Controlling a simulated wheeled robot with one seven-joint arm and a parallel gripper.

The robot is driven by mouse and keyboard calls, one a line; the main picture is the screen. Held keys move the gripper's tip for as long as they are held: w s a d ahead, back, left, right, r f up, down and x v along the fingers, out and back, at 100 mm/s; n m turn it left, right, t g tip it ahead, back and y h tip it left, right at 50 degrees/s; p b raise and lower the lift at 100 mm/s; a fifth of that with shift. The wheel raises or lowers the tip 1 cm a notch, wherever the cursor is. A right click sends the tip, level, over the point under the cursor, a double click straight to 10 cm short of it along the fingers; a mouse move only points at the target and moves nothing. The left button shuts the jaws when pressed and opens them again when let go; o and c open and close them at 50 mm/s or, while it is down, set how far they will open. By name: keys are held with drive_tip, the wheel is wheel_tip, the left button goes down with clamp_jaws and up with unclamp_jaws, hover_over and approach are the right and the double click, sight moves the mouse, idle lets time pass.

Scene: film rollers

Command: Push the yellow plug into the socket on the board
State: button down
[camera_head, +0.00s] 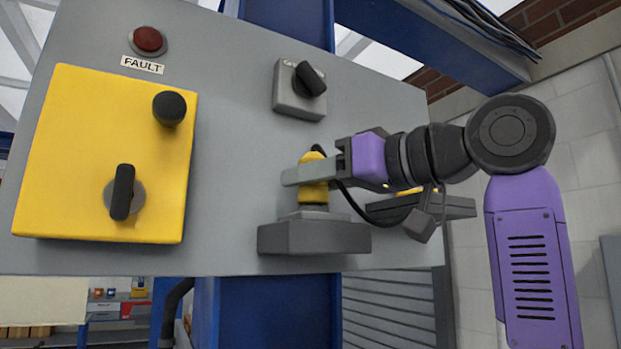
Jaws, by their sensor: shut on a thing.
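The yellow plug (313,192) is in my gripper (300,174), which is shut on it from the right. The plug stands upright, with a black cable at its top. Below it is the grey socket (313,236), a block fixed low on the grey board (235,120). The plug's lower end meets or hovers just over the round top of the socket. I cannot tell how deep it sits, if at all.
A yellow panel (75,150) with a black knob (169,108) and a black handle (122,192) is on the board's left. A rotary switch (300,90) is above my gripper. A red lamp (148,40) labelled FAULT is at top left. A dark cable hangs beneath my arm.

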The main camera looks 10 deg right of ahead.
drive_tip(key=shift+f, duration=0.25)
drive_tip(key=c, duration=0.8)
unclamp_jaws()
drive_tip(key=shift+c, duration=0.2)
drive_tip(key=b+v, duration=0.2)
drive_tip(key=v, duration=0.6)
drive_tip(key=shift+b, duration=0.35)
